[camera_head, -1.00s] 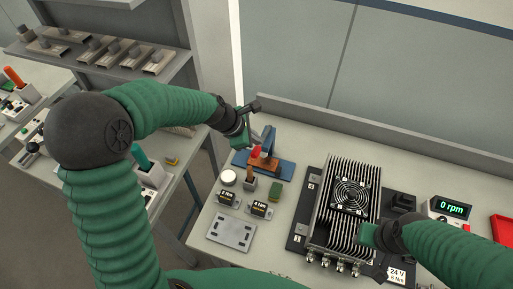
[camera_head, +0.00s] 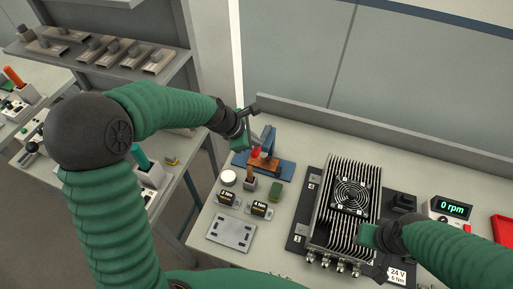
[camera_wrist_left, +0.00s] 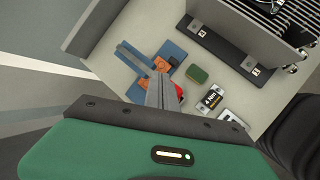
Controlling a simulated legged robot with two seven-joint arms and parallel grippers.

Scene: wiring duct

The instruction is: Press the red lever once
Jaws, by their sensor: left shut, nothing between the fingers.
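The red lever (camera_head: 255,153) stands by a blue press-like fixture (camera_head: 283,169) on the bench. In the left wrist view the lever's red end (camera_wrist_left: 179,92) shows just beside the fingers and is partly hidden by them. My left gripper (camera_head: 257,144) is shut and empty, with its fingers just above and beside the red lever. I cannot tell whether they touch it. In the left wrist view the shut fingers (camera_wrist_left: 161,88) point toward the fixture's blue base (camera_wrist_left: 140,88). My right gripper (camera_head: 368,236) is over the finned unit's front edge; its fingers are not clear.
A finned unit with a fan (camera_head: 351,194) stands right of the fixture. A small green block (camera_head: 275,192), a white round button (camera_head: 228,177), two dark labelled parts and a slotted metal plate (camera_head: 232,232) lie nearer. A display (camera_head: 452,209) reads 0 rpm.

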